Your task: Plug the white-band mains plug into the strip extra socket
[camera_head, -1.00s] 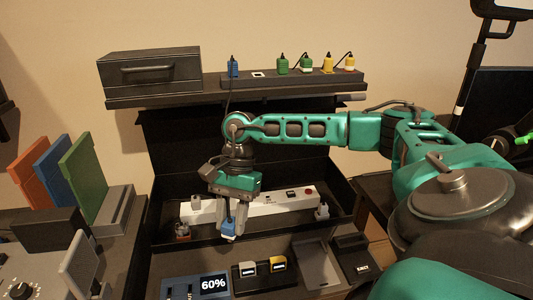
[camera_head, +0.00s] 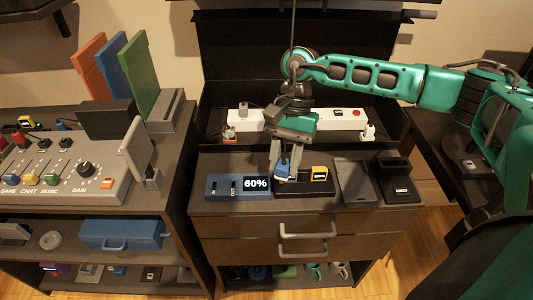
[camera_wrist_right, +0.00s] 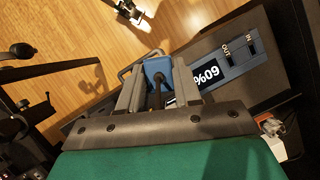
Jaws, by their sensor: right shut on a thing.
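My right gripper (camera_head: 283,174) is shut on a blue mains plug (camera_head: 284,162) with a dark cable, above the front of the desk. In the right wrist view the blue plug (camera_wrist_right: 157,68) sits between the two grey fingers (camera_wrist_right: 158,84). No white band on it can be made out. The white power strip (camera_head: 333,122) lies behind the gripper in the dark recess at the back of the desk. My right arm hides part of the strip. I cannot tell which socket is the extra one.
A flat grey stand (camera_head: 356,182) lies further right. A mixer console (camera_head: 65,180) is at left.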

